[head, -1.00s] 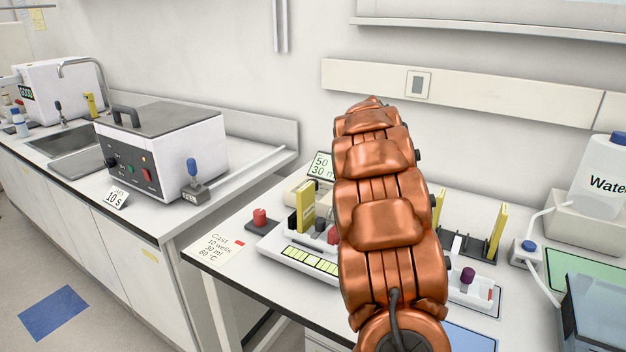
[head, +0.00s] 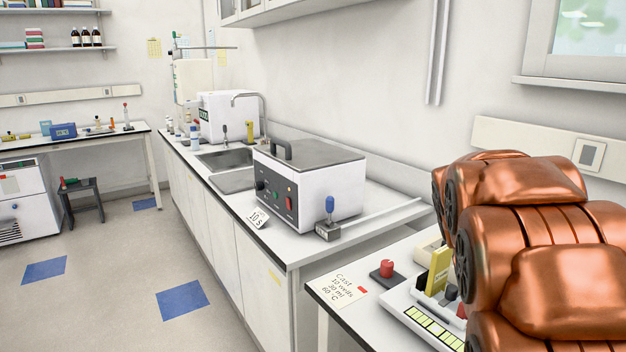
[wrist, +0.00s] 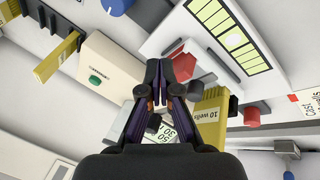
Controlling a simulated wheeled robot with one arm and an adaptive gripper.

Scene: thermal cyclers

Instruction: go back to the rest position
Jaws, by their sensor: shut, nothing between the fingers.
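My gripper (wrist: 166,82) is shut and empty in the wrist view, its fingertips together above the bench equipment. Below it are a cream device with a green button (wrist: 95,80) and a display reading 50 and 30. A yellow block marked "10 wells" (wrist: 211,118) is to the right of the fingers. My copper-coloured arm fills the right of the head view and is folded close to the camera. The gripper itself is hidden in the head view.
A white bath with a grey lid (head: 308,185) stands on the left bench by the sink (head: 223,158). A card reading "Cast" (head: 342,290) and a red knob (head: 386,268) are on the near bench.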

